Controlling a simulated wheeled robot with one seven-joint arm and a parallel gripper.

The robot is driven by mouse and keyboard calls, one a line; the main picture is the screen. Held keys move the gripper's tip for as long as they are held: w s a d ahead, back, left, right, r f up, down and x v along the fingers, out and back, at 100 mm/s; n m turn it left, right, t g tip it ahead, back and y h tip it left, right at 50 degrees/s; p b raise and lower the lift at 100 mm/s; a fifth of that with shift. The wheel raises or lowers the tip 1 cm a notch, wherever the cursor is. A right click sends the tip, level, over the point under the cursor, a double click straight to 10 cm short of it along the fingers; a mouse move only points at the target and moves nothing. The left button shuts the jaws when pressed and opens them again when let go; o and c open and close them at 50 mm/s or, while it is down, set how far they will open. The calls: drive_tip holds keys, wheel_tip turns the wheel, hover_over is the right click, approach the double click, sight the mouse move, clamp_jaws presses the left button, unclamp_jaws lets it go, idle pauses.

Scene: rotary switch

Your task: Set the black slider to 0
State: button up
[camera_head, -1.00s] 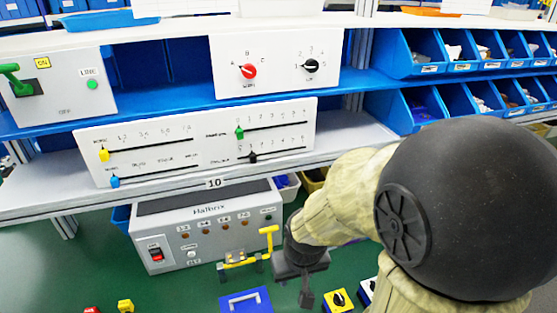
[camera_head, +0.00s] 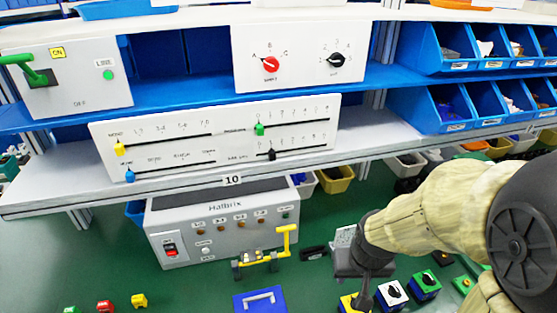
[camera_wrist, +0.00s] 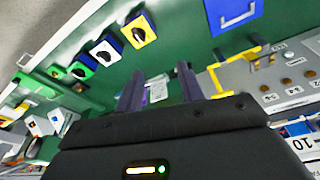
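The black slider (camera_head: 272,155) is on the lower right track of the white slider panel (camera_head: 222,146), near the track's left end. Its numerals are too small to read surely. A green slider (camera_head: 260,129) is on the track above it. My gripper (camera_head: 362,302) hangs below and right of the panel, well apart from it, over the green bench. In the wrist view my gripper (camera_wrist: 160,84) has two dark fingers spread apart with nothing held between them. The slider panel is not clear in the wrist view.
Small switch boxes (camera_head: 393,291) stand near my gripper. Yellow (camera_head: 120,148) and blue (camera_head: 130,175) sliders are on the left tracks. The shelf edge (camera_head: 200,188) juts out under the panel.

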drive_tip(key=w+a+f+m+t+h+p, duration=0.2)
drive_tip(key=w+a+m+t+p, duration=0.25)
drive_tip(key=w+p, duration=0.75)
drive_tip(key=s+a+r+n+t+y+p, duration=0.2)
drive_tip(key=a+r+n+t+y+p, duration=0.5)
drive_tip(key=r+t+p, duration=0.3)
wheel_tip(320, 180, up, 3)
drive_tip(key=a+p, duration=0.1)
drive_tip(key=p, duration=0.2)
drive_tip(key=shift+a+n, duration=0.25)
drive_tip(key=shift+n, duration=0.1)
drive_tip(key=shift+w+f, duration=0.15)
drive_tip(key=shift+f, duration=0.05)
